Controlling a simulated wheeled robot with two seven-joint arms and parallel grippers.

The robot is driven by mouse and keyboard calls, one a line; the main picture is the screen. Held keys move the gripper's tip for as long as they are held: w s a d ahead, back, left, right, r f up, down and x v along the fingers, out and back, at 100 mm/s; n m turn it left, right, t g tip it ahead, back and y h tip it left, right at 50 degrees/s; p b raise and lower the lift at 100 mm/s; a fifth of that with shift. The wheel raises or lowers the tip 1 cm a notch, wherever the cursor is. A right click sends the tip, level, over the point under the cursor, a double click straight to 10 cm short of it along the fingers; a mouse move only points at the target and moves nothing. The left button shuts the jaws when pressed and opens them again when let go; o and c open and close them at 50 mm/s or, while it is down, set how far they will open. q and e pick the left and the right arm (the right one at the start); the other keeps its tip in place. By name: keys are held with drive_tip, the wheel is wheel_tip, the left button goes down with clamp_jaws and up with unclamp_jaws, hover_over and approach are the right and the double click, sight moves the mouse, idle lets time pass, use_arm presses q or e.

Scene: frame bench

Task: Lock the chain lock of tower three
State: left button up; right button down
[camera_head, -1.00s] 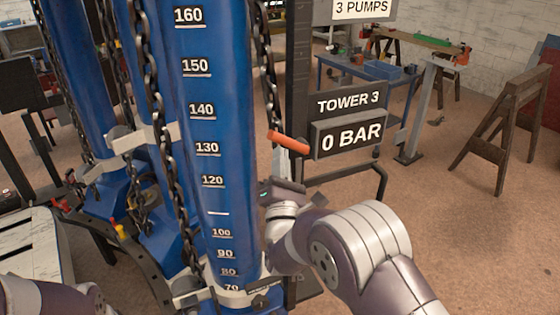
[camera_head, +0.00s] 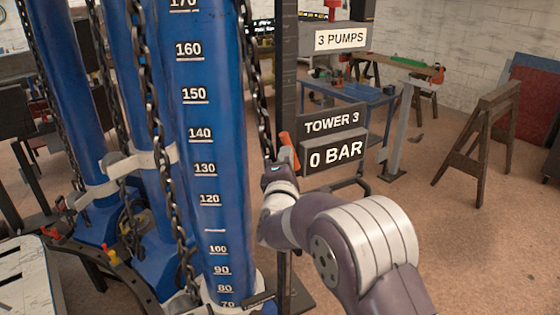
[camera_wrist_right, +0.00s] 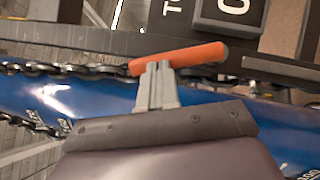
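The tower three chain lock shows as an orange handle (camera_head: 288,148) beside the chain (camera_head: 262,105), just left of the TOWER 3 sign (camera_head: 332,123). My right gripper (camera_head: 279,170) is at the handle's left side, and its fingers are hard to make out in the head view. In the right wrist view its two fingers (camera_wrist_right: 157,84) are close together with nothing visible between them. Their tips overlap the orange handle (camera_wrist_right: 178,58) and seem to touch it. The handle's mount is partly hidden. My left gripper is not in view.
The blue cylinder (camera_head: 208,150) with its height scale stands left of my right arm. A dark upright post (camera_head: 286,65) rises behind the handle. The 0 BAR display (camera_head: 334,155) is close on the right. Open floor lies further right, before a wooden trestle (camera_head: 478,145).

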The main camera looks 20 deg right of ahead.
drive_tip(key=shift+w+d+r, duration=0.2)
drive_tip(key=shift+d+r, duration=0.35)
drive_tip(key=shift+d, duration=0.15)
drive_tip(key=shift+w+a, duration=0.1)
idle(0.4)
drive_tip(key=b+v, duration=0.5)
drive_tip(key=v, duration=0.7)
drive_tip(key=shift+s+f, duration=0.2)
drive_tip(key=shift+s, duration=0.15)
drive_tip(key=shift+a, duration=0.1)
